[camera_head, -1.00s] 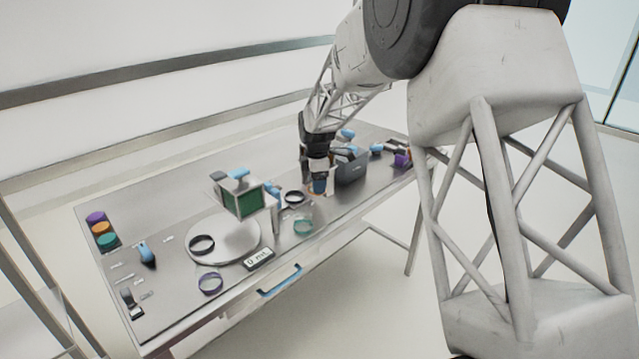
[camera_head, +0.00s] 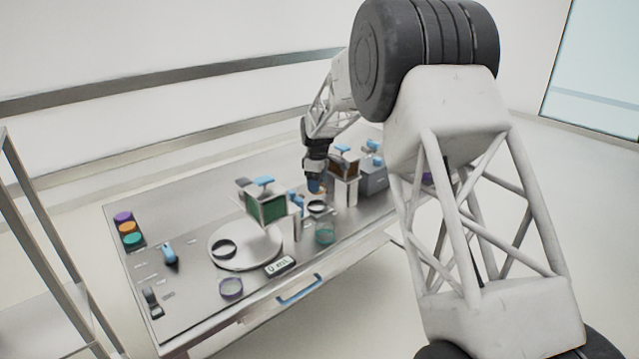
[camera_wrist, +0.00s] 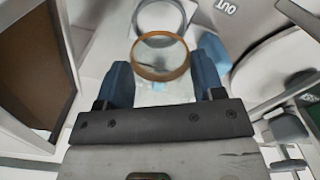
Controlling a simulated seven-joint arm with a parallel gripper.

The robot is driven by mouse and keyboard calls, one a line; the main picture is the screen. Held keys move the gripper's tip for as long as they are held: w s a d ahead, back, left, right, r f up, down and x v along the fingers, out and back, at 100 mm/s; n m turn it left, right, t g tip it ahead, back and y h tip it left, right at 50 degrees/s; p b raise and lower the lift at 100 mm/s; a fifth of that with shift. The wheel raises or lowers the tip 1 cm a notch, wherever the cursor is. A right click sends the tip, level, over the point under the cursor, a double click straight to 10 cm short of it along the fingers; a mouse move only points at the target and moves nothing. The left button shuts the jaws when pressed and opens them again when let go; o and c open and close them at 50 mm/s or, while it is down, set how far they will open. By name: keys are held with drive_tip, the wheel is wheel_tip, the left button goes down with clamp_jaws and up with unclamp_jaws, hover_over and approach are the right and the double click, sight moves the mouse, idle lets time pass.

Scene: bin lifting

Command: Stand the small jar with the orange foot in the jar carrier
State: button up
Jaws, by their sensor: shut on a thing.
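The small jar with the orange foot (camera_wrist: 160,62) sits between the two blue fingers of my gripper (camera_wrist: 164,82) in the wrist view; its orange ring faces the camera and its clear body is hard to make out. In the head view my gripper (camera_head: 315,186) points down, with a bit of orange at its tips. It is shut on the jar, beside a brown-panelled box on a stand (camera_head: 345,166) and above a dark ring (camera_head: 317,207). I cannot tell for sure which thing is the jar carrier.
A green-panelled box (camera_head: 267,208) stands by a round white plate (camera_head: 240,262) bearing a dark ring (camera_head: 224,249). A teal-ringed jar (camera_head: 325,234) and a purple ring (camera_head: 231,288) lie near the front edge. A grey box (camera_head: 373,181) stands right of the brown one.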

drive_tip(key=shift+f, duration=0.2)
hover_over(317, 208)
drive_tip(key=shift+f, duration=2.15)
drive_tip(key=shift+f, duration=1.05)
idle(2.1)
drive_tip(key=o, duration=1.2)
drive_tip(key=shift+r, duration=0.1)
drive_tip(key=shift+r, duration=3.9)
